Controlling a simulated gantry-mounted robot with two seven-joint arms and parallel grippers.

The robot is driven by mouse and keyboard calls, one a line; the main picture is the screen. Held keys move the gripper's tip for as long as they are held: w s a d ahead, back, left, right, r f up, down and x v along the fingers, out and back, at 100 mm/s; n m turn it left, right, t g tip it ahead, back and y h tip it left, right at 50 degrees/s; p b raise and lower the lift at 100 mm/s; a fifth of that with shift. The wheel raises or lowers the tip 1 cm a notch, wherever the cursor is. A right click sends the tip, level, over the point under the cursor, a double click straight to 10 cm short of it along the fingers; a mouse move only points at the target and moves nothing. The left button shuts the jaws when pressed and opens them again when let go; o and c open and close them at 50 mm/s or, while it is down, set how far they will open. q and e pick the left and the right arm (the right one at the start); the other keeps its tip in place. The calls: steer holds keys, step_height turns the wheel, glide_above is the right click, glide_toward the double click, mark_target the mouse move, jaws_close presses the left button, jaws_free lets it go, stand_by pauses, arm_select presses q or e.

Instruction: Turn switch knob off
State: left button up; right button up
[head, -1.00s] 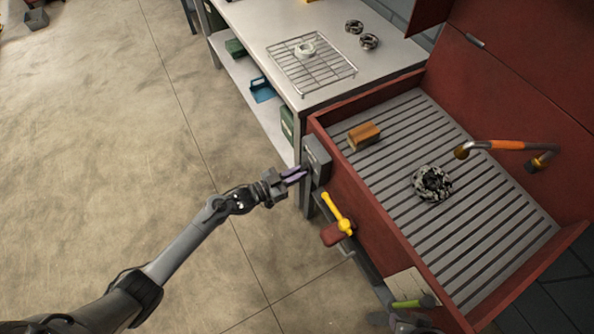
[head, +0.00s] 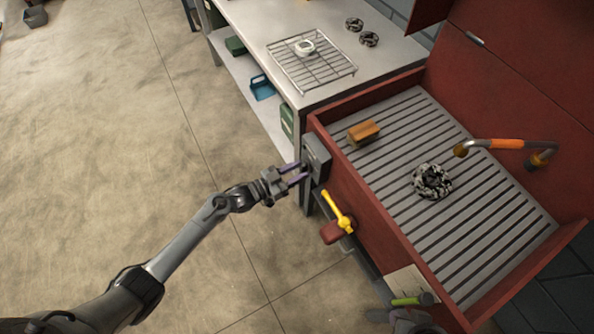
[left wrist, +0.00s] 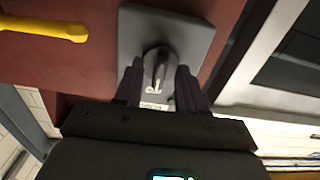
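The switch box (head: 318,158) is a grey box on the left outer wall of the red parts washer. In the left wrist view its grey face plate (left wrist: 190,32) fills the upper middle, and the silver switch knob (left wrist: 158,66) stands out from it. My left gripper (head: 303,174) is in front of the box. Its two purple-grey fingers are apart, one on each side of the knob in the left wrist view (left wrist: 160,80). I cannot tell whether they touch the knob. In the head view the knob is hard to make out.
A yellow-handled valve (head: 338,212) sits on the washer wall just below the switch box. The red washer basin (head: 385,215) holds a sponge, a metal part and an orange-handled spout. A workbench (head: 262,22) with a wire rack stands behind.

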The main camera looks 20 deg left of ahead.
arm_select(q)
steer(key=p+v, duration=0.2)
steer(key=v, duration=0.8)
steer(key=shift+s+a, duration=0.3)
